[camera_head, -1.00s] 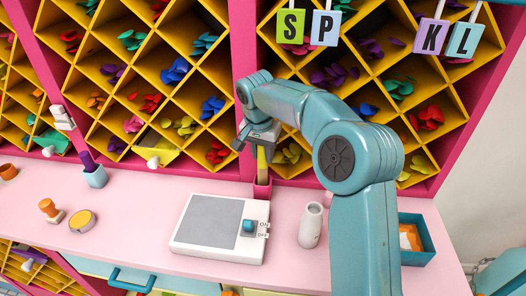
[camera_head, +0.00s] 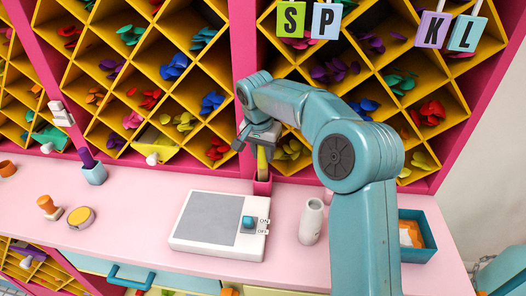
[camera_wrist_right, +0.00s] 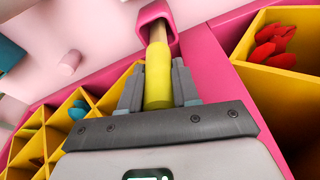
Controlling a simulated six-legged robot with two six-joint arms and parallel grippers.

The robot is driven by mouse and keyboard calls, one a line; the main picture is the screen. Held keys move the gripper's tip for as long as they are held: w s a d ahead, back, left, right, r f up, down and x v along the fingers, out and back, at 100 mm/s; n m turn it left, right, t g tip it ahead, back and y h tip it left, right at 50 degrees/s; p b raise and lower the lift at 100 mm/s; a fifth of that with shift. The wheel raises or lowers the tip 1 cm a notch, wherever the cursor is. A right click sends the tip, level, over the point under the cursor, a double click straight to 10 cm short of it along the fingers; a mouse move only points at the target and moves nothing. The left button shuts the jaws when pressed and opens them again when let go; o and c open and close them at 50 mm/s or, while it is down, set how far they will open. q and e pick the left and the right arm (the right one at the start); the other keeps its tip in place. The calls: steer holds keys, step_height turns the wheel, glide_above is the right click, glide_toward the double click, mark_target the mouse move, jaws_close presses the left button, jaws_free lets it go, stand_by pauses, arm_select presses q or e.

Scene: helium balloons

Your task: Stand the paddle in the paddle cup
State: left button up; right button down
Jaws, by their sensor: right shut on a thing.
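My right gripper (camera_head: 262,138) is shut on the yellow handle of the paddle (camera_head: 262,160). The handle also shows between the two fingers in the right wrist view (camera_wrist_right: 158,88). The paddle points down, and its wooden part enters the mouth of the pink paddle cup (camera_head: 262,187). The cup stands on the pink counter against the shelf's pink upright, and its open rim shows at the top of the right wrist view (camera_wrist_right: 155,13). The paddle's lower end is hidden inside the cup. My left gripper is out of view.
A white switch box with a grey pad (camera_head: 208,217) stands in front of the cup. A white bottle (camera_head: 311,222) and a teal box (camera_head: 418,248) stand to the right. A blue cup with a purple stick (camera_head: 94,174) is at left. Yellow balloon bins rise behind.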

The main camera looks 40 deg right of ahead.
steer(key=shift+f, duration=0.2)
steer(key=shift+f+b, duration=0.6)
steer(key=shift+b, duration=0.05)
steer(key=shift+f, duration=0.35)
stand_by(0.5)
jaws_free()
stand_by(0.3)
steer(key=shift+r, duration=0.1)
steer(key=shift+s+a+r+p, duration=0.1)
steer(key=shift+a+r+p, duration=0.15)
steer(key=shift+r+p, duration=1.05)
steer(key=shift+s+a+r+p, duration=0.25)
steer(key=shift+r+p, duration=0.55)
steer(key=shift+r, duration=0.85)
steer(key=shift+a+r+p, duration=0.3)
steer(key=shift+r+p, duration=0.75)
steer(key=shift+r, duration=0.45)
steer(key=shift+f, duration=0.1)
